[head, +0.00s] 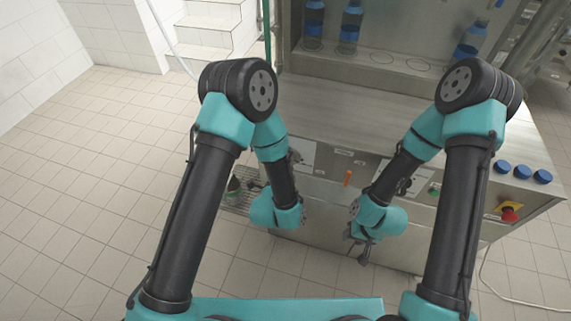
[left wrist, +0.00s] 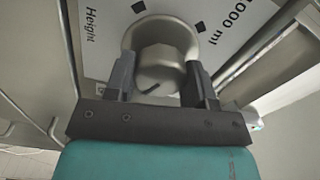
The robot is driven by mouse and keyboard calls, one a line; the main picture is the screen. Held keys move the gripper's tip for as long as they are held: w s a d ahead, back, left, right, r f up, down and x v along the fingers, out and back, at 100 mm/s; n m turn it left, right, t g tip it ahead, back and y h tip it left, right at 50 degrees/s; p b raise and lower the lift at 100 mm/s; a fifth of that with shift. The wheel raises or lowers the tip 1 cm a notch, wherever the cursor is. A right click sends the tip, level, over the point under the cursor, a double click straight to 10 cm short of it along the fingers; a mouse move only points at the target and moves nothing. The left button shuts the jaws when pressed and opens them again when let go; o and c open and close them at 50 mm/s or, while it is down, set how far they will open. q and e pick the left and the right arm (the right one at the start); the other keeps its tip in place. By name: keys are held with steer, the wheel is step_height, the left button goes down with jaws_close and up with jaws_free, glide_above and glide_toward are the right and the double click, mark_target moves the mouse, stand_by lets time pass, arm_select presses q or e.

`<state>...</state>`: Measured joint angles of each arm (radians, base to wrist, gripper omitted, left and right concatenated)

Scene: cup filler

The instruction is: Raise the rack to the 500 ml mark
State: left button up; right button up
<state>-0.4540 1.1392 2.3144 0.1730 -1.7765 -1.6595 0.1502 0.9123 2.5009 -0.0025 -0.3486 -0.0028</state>
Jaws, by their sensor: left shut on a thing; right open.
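In the left wrist view a round metal knob (left wrist: 160,68) sits on a white dial plate (left wrist: 95,40) marked "Height" and "1000 ml". My left gripper (left wrist: 162,80) is shut on the knob, one finger on each side. A short dark pointer line shows on the knob's lower part, pointing down and left. The 500 ml mark is not visible. In the head view the rack (head: 390,60) has round holes and bottles in it at the back of the machine. My right gripper (head: 358,248) is open and empty in front of the machine; the left arm hides the knob there.
Blue-capped bottles (head: 349,28) stand in the machine. A wire basket (head: 238,195) hangs at the left. The steel worktop (head: 345,110) is clear.

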arm_select(q)
steer(key=o, duration=0.9)
